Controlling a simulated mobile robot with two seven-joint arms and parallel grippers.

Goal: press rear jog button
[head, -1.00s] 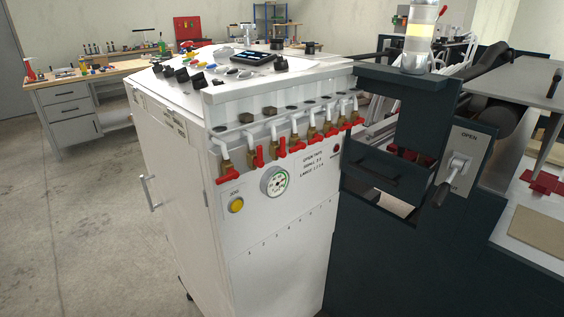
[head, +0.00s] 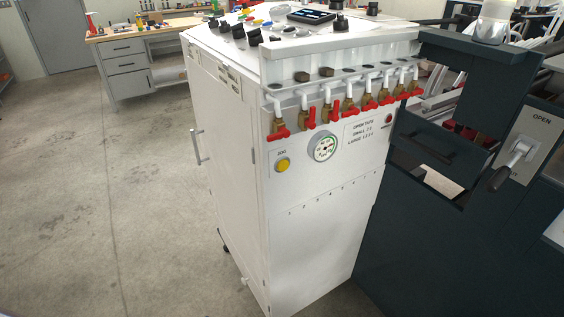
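The yellow round jog button (head: 283,165) sits on the rear face of the white machine cabinet (head: 316,225), near its left edge. A small label reading JOG is above it. A round pressure gauge (head: 323,148) is to its right, and a row of red-handled brass valves (head: 350,103) runs above. Nothing covers the button. Neither of my grippers shows in the head view.
A dark machine frame with an OPEN lever (head: 518,152) stands right of the cabinet. A door handle (head: 196,147) sticks out on the cabinet's left side. Bare concrete floor (head: 110,200) lies to the left. A workbench (head: 135,50) stands at the back left.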

